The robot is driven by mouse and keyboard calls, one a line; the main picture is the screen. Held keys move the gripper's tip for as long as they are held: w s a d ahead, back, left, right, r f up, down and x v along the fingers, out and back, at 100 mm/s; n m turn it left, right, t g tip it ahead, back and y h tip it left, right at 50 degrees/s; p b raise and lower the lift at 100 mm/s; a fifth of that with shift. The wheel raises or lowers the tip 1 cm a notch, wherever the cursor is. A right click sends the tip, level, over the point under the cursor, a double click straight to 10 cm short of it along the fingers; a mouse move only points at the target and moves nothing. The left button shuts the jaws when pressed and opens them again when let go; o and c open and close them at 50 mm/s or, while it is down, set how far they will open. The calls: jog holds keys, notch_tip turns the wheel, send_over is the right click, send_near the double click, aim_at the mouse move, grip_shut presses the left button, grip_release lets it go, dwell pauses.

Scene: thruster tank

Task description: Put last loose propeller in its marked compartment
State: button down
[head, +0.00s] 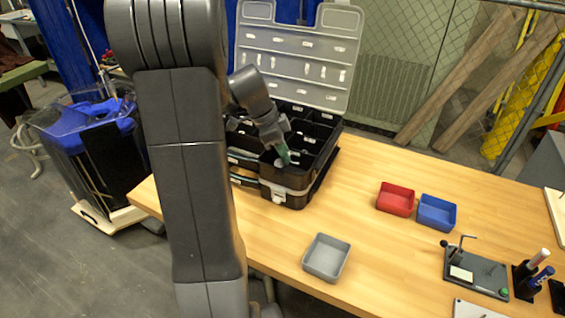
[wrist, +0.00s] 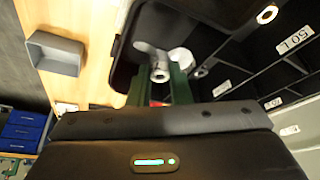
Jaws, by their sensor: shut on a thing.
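The open black case (head: 318,165), with labelled compartments, stands at the back of the wooden table. My gripper (head: 284,157) reaches into its front part. In the wrist view, the green fingers of my gripper (wrist: 160,88) are shut on a pale grey propeller (wrist: 160,72). The held propeller is over or inside a dark front compartment; its exact height above the floor is unclear. Another light round part (wrist: 267,14) sits in a neighbouring compartment. A label reading 50 L (wrist: 296,40) shows on a compartment. My fingers partly hide the held propeller.
The case's clear lid (head: 297,55) stands open behind it. A grey tray (head: 327,257), a red tray (head: 396,199) and a blue tray (head: 437,212) look empty. A dark fixture (head: 477,275) and markers (head: 537,268) are at the right. Bare tabletop lies between.

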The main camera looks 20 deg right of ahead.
aim_at(283, 163)
jog(key=shift+f, duration=2.1)
jog(key=shift+f, duration=0.1)
jog(key=shift+f+b, duration=0.15)
jog(key=shift+b, duration=0.2)
jog(key=c, duration=1.6)
grip_release()
jog(key=p+v, duration=0.1)
jog(key=v, duration=1.1)
jog(key=shift+r, duration=0.3)
jog(key=shift+w, duration=0.1)
